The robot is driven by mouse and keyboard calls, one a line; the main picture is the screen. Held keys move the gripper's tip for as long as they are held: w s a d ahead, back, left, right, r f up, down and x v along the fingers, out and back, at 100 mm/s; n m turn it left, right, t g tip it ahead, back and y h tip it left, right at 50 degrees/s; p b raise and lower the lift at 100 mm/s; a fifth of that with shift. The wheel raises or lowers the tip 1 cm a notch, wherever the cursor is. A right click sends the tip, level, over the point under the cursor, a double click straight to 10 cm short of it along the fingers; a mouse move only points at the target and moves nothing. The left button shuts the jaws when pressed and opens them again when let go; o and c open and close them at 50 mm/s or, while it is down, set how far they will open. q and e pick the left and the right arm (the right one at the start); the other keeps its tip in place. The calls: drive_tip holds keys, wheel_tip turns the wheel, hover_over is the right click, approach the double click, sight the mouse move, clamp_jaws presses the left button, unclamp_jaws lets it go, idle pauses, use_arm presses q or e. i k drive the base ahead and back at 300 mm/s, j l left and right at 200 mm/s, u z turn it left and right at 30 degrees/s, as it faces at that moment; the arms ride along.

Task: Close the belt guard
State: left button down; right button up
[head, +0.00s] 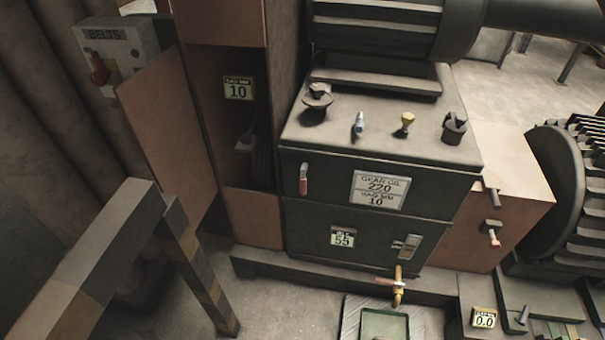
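The belt guard (253,218) is a tall orange-brown housing left of the dark gear box. Its door (168,128) appears swung open to the left, leaving an opening in the front. Inside the opening there is a small plate reading 10 (238,88), a pale fitting (245,142) and a dark curved part, perhaps a belt or pulley, mostly in shadow. Neither of my grippers is in view.
A grey box marked BELTS (115,50) with a red handle hangs on the left wall. A striped barrier (195,262) stands in the left foreground. The gear box (380,185), with valves and knobs, is right of the guard. A green tray (384,325) lies below its tap.

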sight(156, 102)
drive_tip(key=i+j+z, duration=0.2)
drive_tip(key=j, duration=0.6)
drive_tip(key=k+j+z, duration=0.1)
drive_tip(key=j+z, duration=0.15)
drive_tip(key=j, duration=0.5)
drive_tip(key=j+z, duration=0.2)
drive_tip(key=j, duration=0.65)
drive_tip(key=k+j+z, duration=0.25)
drive_tip(key=j, duration=0.5)
drive_tip(key=i+j+z, duration=0.1)
drive_tip(key=i+j, duration=0.1)
drive_tip(key=i, duration=0.05)
